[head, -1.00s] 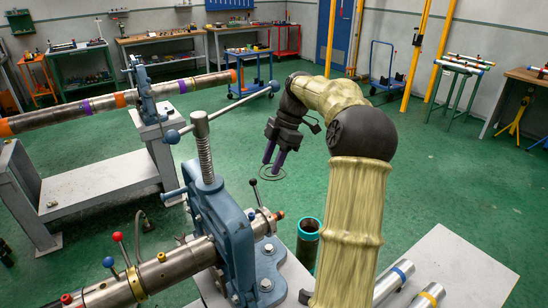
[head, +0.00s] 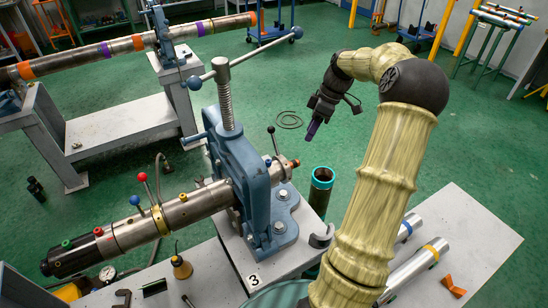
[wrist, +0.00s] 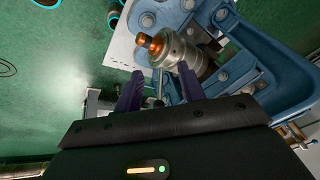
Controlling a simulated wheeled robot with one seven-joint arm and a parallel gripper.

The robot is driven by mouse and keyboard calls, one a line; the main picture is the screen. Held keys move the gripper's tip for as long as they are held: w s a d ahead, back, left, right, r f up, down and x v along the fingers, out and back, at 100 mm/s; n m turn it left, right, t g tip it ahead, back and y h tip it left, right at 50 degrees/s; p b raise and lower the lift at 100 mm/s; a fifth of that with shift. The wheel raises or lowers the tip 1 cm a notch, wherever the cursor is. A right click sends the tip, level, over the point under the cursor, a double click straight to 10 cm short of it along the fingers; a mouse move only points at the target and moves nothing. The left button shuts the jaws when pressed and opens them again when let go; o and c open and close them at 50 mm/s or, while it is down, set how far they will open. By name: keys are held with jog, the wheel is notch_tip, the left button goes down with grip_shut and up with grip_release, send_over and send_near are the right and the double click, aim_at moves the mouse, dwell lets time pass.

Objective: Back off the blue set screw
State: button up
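A small blue screw head (head: 268,162) shows on top of the steel pipe, just right of the blue pipe vise (head: 240,165), near a black-ball lever. I take it for the blue set screw; I cannot pick it out in the wrist view. My gripper (head: 312,130) hangs above the floor, right of and beyond the pipe's end, apart from it. In the wrist view its two purple fingers (wrist: 160,90) stand apart with nothing held between them. Beyond them are the pipe's end collar (wrist: 177,50) and its orange tip (wrist: 150,43).
A blue-ball lever (head: 134,200) and a red-ball lever (head: 142,177) stand up from the pipe left of the vise. An upright teal-rimmed tube (head: 322,178) stands near my gripper.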

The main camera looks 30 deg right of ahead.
jog(key=s+d+f+m+t+p, duration=0.1)
jog(key=s+f+m+t+p, duration=0.1)
jog(key=s+f+m+p, duration=0.45)
jog(key=s+d+f+m+t+p, duration=0.1)
jog(key=s+f+m, duration=0.3)
jog(key=f+m, duration=0.65)
jog(key=s+a+r+m+t+p, duration=0.1)
jog(key=a+r+m+t+p, duration=0.1)
jog(key=r+m, duration=0.3)
jog(key=s+a+r+m+t+p, duration=0.2)
jog(key=a+r+m+t+p, duration=0.1)
jog(key=m, duration=0.9)
jog(key=s+a+r+m+t+h+p, duration=0.1)
jog(key=a+r+m+t, duration=0.3)
jog(key=m, duration=0.4)
notch_tip(320, 180, up, 3)
jog(key=shift+s+a+f+m+p, duration=0.15)
jog(key=shift+s+a+m+p, duration=0.2)
jog(key=shift+a+p, duration=0.4)
jog(key=shift+w+a+f+b, duration=0.1)
jog(key=shift+w+f+b, duration=0.1)
jog(key=shift+b, duration=0.1)
